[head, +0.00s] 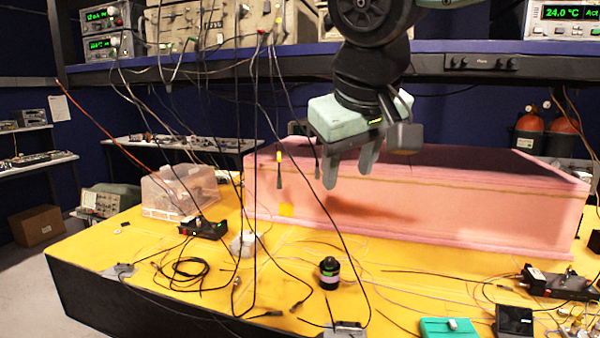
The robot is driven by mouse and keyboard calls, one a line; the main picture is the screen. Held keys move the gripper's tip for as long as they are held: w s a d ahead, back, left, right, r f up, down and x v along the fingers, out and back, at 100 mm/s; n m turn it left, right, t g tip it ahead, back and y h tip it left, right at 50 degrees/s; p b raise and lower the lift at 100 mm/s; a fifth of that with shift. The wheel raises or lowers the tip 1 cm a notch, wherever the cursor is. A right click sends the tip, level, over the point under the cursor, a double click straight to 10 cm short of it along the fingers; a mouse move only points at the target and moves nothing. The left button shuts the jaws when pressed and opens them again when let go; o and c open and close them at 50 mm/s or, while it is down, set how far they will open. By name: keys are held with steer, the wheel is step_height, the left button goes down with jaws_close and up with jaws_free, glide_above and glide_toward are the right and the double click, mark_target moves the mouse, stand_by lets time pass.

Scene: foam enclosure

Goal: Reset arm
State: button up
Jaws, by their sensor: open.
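My gripper (348,168) hangs from my arm in the upper middle of the head view. Its two grey fingers point down and stand apart, with nothing between them. It is in the air in front of the pink foam enclosure (480,215), overlapping its upper edge in the picture. I cannot tell whether it is above the enclosure or nearer to me. The enclosure's inside is mostly hidden behind its front wall.
The yellow table (130,268) carries loose cables, a clear plastic box (178,192), a small black cylinder (329,273) and a teal box (447,330). Several cables hang from the shelf (480,64) left of my gripper. Instruments stand on that shelf.

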steer(key=s+d+f+n+g, duration=0.1)
steer(key=s+d+f+g, duration=0.2)
steer(key=s+f, duration=0.7)
steer(key=s+d+f+n+g+b, duration=0.1)
steer(key=s+d+f+g, duration=0.2)
steer(key=s+f, duration=0.7)
step_height(320, 180, down, 5)
steer(key=shift+d, duration=0.75)
